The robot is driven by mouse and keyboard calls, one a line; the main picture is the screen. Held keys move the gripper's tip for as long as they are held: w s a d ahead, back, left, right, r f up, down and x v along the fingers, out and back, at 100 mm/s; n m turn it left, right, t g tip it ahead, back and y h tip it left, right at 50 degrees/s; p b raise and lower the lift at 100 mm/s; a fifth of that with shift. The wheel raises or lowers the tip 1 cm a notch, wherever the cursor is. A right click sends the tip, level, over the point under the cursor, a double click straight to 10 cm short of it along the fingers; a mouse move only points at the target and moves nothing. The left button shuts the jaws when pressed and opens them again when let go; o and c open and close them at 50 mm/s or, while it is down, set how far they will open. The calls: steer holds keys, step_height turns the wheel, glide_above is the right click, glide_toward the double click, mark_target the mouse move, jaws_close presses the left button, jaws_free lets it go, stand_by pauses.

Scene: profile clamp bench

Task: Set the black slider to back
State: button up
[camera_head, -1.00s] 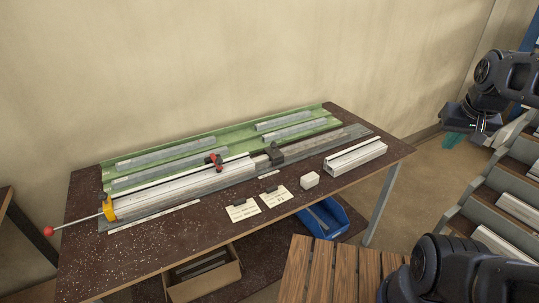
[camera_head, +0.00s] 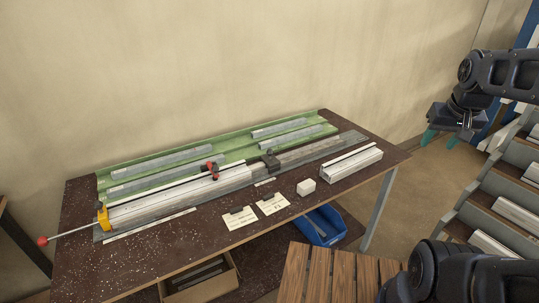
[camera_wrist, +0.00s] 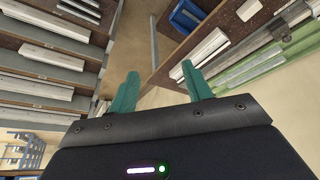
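The black slider (camera_head: 270,161) is a small dark block on the long grey rail of the clamp bench, right of the middle. My gripper (camera_head: 440,138) is at the right of the head view, well to the right of the bench and far from the slider. In the wrist view my gripper (camera_wrist: 160,88) shows two teal fingers spread apart with nothing between them.
The rail holds a pale profile (camera_head: 170,200), a red-knobbed clamp (camera_head: 210,170) and a yellow end piece with a lever (camera_head: 103,216). A green tray (camera_head: 220,148) lies behind. A white block (camera_head: 306,187) and another profile (camera_head: 346,165) lie in front. A shelf rack (camera_head: 505,200) stands right.

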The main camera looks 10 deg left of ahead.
steer(key=w+a+n+g, duration=0.1)
steer(key=w+a+n, duration=0.1)
steer(key=w+a, duration=0.8)
steer(key=w+a+f+n+g, duration=0.2)
steer(key=w+a+f, duration=0.1)
steer(key=w+a, duration=0.6)
steer(key=n+g+y, duration=0.3)
steer(key=g+y, duration=0.1)
glide_toward(262, 161)
steer(key=f, duration=0.1)
steer(key=s+f, duration=0.1)
steer(key=shift+d+f, duration=0.3)
steer(key=shift+d, duration=0.05)
steer(key=shift+w+d, duration=0.1)
steer(key=shift+w, duration=0.05)
jaws_close()
